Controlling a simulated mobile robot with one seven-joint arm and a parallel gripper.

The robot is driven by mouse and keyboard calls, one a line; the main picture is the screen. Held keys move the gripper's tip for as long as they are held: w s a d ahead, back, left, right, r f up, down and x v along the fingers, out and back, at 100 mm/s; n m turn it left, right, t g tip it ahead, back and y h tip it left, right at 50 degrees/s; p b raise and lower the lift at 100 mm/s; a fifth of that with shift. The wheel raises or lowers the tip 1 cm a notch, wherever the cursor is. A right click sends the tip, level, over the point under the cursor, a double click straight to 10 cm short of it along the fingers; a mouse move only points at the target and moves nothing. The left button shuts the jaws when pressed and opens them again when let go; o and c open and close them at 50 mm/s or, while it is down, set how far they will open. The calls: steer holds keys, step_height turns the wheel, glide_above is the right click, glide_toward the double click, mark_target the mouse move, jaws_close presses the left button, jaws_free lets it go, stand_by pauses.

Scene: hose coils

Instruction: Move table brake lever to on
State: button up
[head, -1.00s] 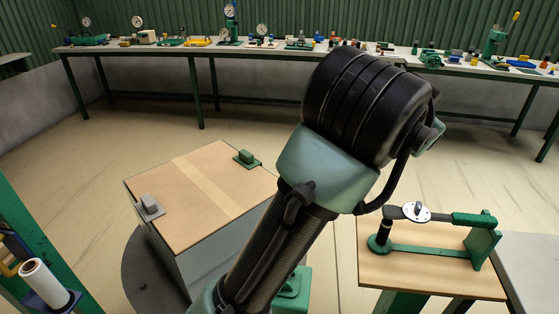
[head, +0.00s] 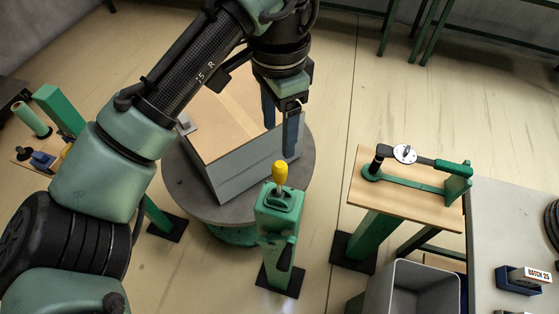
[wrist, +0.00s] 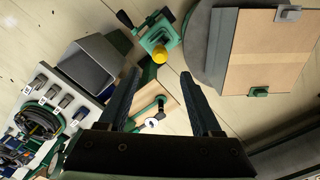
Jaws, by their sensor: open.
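A green pedestal (head: 280,212) stands in front of the round grey turntable (head: 185,180). A short lever with a yellow knob (head: 280,174) sticks up from its top, nearly upright; no on or off marking is legible. A dark handle (head: 287,256) hangs on the pedestal's front side. My gripper (head: 279,140) is open and empty, pointing down just above and behind the yellow knob. In the wrist view the knob (wrist: 159,54) shows beyond the open fingertips (wrist: 161,76), between them and apart from both.
A cardboard-topped grey box (head: 240,170) sits on the turntable behind the pedestal. To the right stand a small wooden table (head: 405,205) with a green clamp-like fixture, an empty grey bin (head: 412,290) and a grey bench (head: 500,220). Floor is clear between pedestal and wooden table.

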mark_target(280, 164)
step_height(280, 164, down, 12)
steer(key=shift+r, duration=0.25)
jaws_close()
stand_by(0.4)
stand_by(1.1)
